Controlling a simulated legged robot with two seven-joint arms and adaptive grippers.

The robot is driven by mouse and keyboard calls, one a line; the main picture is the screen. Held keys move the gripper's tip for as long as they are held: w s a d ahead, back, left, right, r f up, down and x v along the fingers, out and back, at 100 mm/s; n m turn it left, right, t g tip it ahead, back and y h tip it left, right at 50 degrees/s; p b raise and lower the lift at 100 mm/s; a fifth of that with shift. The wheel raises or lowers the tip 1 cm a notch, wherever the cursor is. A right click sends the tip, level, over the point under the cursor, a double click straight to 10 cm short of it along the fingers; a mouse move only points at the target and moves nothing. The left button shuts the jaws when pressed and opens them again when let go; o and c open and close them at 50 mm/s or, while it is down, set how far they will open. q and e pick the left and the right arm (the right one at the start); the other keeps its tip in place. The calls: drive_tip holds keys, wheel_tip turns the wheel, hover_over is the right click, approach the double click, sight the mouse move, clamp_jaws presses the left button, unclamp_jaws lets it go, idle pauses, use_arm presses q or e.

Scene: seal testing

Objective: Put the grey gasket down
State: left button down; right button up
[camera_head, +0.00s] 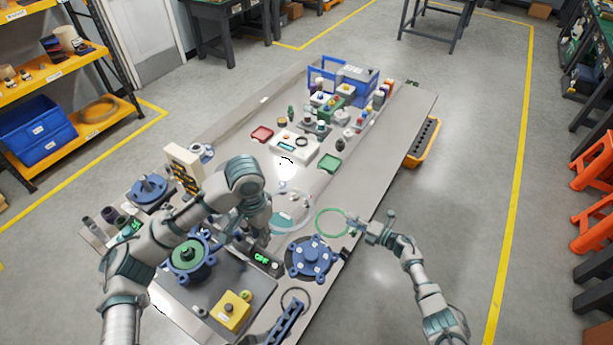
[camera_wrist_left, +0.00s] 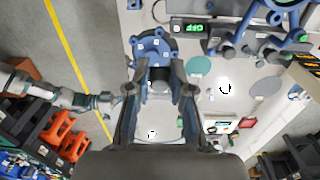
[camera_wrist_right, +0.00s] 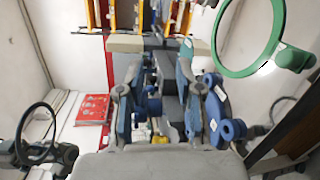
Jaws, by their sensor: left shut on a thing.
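A pale grey ring, the grey gasket (camera_head: 309,206), shows faintly beside my left gripper (camera_head: 262,232) in the head view. My left gripper is shut on the gasket's near left side, above the table's front half; the grip itself is partly hidden. In the left wrist view the left fingers (camera_wrist_left: 157,85) point toward a blue bolted flange (camera_wrist_left: 155,46). My right gripper (camera_head: 362,226) is beyond the table's right edge, its fingers (camera_wrist_right: 160,105) apart and empty.
A teal disc (camera_head: 282,220) lies by the left gripper. The blue flange (camera_head: 312,258), a display unit (camera_head: 262,260) and a yellow button box (camera_head: 230,312) crowd the front. A red tray (camera_head: 262,134) and a green tray (camera_head: 330,163) stand farther back. Clear tabletop lies left of the trays.

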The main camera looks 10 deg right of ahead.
drive_tip(key=a+r+n+g+y, duration=0.1)
drive_tip(key=a+r+n+g, duration=0.2)
drive_tip(key=a+r+n, duration=0.5)
drive_tip(key=s+a+r+n+g+y, duration=0.1)
drive_tip(key=r+n+g, duration=0.45)
drive_tip(key=r, duration=0.75)
drive_tip(key=a+r+n+g+y, duration=0.2)
drive_tip(key=a+r+n, duration=0.3)
drive_tip(key=r+n, duration=0.45)
drive_tip(key=s+a+r+n+g+h, duration=0.3)
drive_tip(key=s+a+r+n+h, duration=0.2)
drive_tip(key=s+a+n+h, duration=0.3)
use_arm(q)
drive_tip(key=shift+a, duration=0.15)
drive_tip(key=shift+s, duration=0.1)
use_arm(e)
drive_tip(key=s+d+r+n+t+h, duration=0.2)
drive_tip(key=s+d+r+n+h, duration=0.1)
drive_tip(key=n+h, duration=0.5)
wheel_tip(320, 180, down, 12)
drive_tip(key=shift+w+d+n, duration=0.3)
drive_tip(key=shift+d+n, duration=0.1)
drive_tip(key=shift+d+r, duration=0.1)
drive_tip(key=shift+c, duration=0.2)
